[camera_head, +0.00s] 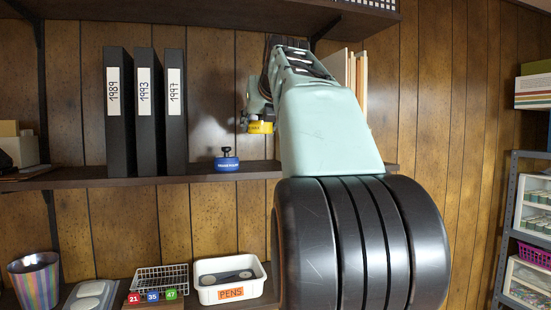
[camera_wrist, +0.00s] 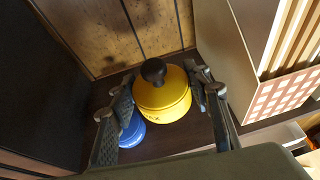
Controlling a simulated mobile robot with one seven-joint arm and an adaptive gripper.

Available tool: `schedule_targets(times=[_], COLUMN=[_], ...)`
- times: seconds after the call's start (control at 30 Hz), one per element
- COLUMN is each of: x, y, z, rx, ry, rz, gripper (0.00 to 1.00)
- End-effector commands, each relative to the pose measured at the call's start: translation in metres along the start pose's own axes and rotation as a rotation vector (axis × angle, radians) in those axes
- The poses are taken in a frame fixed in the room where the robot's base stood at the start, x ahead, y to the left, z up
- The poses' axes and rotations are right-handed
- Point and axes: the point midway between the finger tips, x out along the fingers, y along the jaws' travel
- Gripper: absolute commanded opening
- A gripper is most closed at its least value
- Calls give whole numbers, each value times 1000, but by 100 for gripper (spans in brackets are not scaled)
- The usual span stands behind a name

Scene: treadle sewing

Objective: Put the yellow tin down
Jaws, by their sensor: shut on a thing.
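The yellow tin (camera_head: 261,127) is held in my gripper (camera_head: 254,117), above the middle shelf and clear of it in the head view. In the wrist view the yellow tin (camera_wrist: 166,106) sits between the two fingers of my gripper (camera_wrist: 160,98), with its black knob facing the camera. A blue tin (camera_head: 227,164) with a dark knob stands on the shelf, left of and lower than the yellow tin. The blue tin (camera_wrist: 132,131) also shows in the wrist view, partly hidden by the left finger and the yellow tin.
Black binders (camera_head: 146,112) stand on the middle shelf (camera_head: 203,172) left of the blue tin. Pale upright folders (camera_head: 356,72) stand to the right, partly behind my arm. In the wrist view a checked holder (camera_wrist: 282,90) is close to the right finger. Bare shelf lies around the tins.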

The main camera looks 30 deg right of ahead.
Motion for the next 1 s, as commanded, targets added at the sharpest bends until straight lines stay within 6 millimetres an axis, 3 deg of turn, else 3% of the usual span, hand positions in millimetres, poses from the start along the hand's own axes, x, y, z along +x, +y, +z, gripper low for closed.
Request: schedule_targets(times=[0.2,0.53,0.8,1.0], x=[25,46,56,58], y=[-27,-47,-46,-46], z=[-26,-47,-71,-74], rx=[2,1,0,-1], ry=[3,1,-1,-1], rz=[-3,-2,0,0], gripper=[17,17,17,17])
